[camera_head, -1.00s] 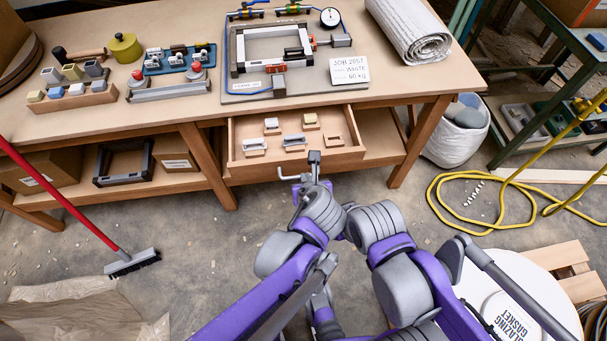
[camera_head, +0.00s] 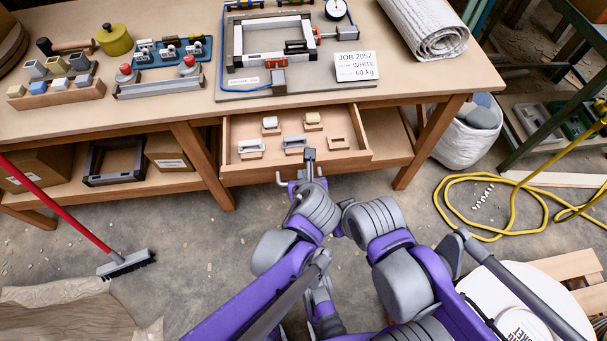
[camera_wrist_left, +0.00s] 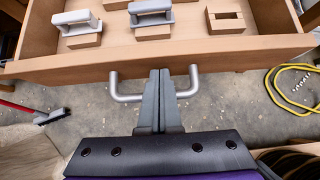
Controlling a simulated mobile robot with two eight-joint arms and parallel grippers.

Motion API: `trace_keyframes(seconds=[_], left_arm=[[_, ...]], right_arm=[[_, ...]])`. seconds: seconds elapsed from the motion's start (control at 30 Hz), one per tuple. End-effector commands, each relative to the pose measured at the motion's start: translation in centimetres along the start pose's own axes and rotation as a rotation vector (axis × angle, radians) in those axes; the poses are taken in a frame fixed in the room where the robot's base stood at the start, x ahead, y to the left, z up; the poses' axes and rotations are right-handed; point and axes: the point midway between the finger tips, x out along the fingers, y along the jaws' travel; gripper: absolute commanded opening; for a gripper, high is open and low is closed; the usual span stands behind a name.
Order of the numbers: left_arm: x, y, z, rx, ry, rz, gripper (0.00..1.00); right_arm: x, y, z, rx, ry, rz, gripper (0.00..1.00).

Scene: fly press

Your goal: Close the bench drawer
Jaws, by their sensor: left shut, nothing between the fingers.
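The bench drawer (camera_head: 242,172) is wooden and stands open under the bench top. Its front also shows across the left wrist view (camera_wrist_left: 230,57). A grey bar handle (camera_wrist_left: 125,93) is on its front. My left gripper (camera_wrist_left: 160,82) is shut and empty, its fingertips at the drawer front between the two handle ends. The fingers hide the middle of the handle; whether they touch the front I cannot tell. In the head view the left gripper (camera_head: 309,164) is at the drawer front's lower middle. My right gripper is not seen.
Small wooden blocks with metal pieces (camera_head: 294,144) lie in the drawer. The wooden bench (camera_head: 120,112) carries a press frame, a sign card (camera_head: 356,67) and a white roll (camera_head: 428,28). A white sack (camera_head: 470,140) and yellow hose (camera_head: 446,212) are at right, a broom (camera_head: 125,262) at left.

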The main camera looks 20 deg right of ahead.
Motion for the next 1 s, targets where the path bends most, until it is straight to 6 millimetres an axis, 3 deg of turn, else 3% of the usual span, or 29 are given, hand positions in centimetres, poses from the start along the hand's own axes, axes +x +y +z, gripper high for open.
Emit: trace_keyframes(seconds=[0.27,0.7,1.0], left_arm=[[3.3,0.1,3.0,-0.002,0.001,0.002,0.0],[10.4,0.1,10.1,-0.001,0.0,0.001,0.0],[12.9,0.0,12.8,0.0,0.0,0.0,0.0]], right_arm=[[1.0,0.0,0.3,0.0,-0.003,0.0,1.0],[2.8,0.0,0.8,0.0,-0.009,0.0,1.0],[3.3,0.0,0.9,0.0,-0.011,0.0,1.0]])
